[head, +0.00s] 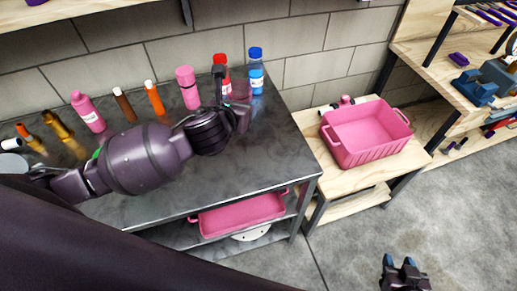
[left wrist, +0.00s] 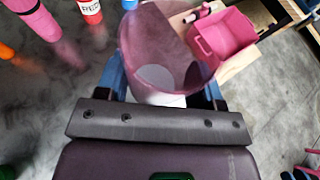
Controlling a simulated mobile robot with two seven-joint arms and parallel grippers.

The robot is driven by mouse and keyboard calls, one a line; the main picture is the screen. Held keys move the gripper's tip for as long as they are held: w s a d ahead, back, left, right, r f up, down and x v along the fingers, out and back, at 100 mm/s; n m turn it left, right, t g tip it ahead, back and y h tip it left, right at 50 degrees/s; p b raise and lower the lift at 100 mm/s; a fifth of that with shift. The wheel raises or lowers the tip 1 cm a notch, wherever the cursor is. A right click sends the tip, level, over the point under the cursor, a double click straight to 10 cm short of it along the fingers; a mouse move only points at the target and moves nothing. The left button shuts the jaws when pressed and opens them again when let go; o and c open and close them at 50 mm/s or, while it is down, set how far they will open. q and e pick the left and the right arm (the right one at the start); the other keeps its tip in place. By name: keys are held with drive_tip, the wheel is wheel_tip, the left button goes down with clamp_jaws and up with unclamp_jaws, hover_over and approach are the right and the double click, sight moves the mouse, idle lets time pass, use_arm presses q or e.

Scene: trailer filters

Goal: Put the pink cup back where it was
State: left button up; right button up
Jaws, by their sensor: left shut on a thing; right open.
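The pink cup (left wrist: 165,40), see-through and dusky, fills the space between the blue fingers of my left gripper (left wrist: 165,78) in the left wrist view. The gripper is shut on it. In the head view the cup (head: 241,88) shows partly behind my left gripper (head: 238,105), over the back right part of the dark table (head: 270,150). I cannot tell whether its base touches the tabletop. My right gripper (head: 400,266) is open and empty, low over the floor at the bottom right.
A red bottle (head: 221,66), a blue bottle (head: 256,72), a pink bottle (head: 187,88) and several other bottles line the table's back by the wall. A pink bin (head: 376,151) stands on the wooden bench to the right. Another pink tray (head: 240,213) sits on the shelf below.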

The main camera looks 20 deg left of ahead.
use_arm(q)
drive_tip(key=w+d, duration=0.2)
drive_tip(key=w, duration=0.3)
drive_tip(key=shift+m, duration=0.3)
wheel_tip(320, 180, down, 16)
drive_tip(key=shift+f+b, duration=0.25)
drive_tip(key=shift+b, duration=0.9)
wheel_tip(320, 180, down, 4)
drive_tip(key=shift+r+b, duration=0.25)
drive_tip(key=shift+b, duration=0.25)
drive_tip(key=shift+f, duration=0.4)
use_arm(e)
drive_tip(key=f, duration=0.3)
drive_tip(key=shift+s+d+f, duration=0.1)
drive_tip(key=shift+d+f, duration=0.2)
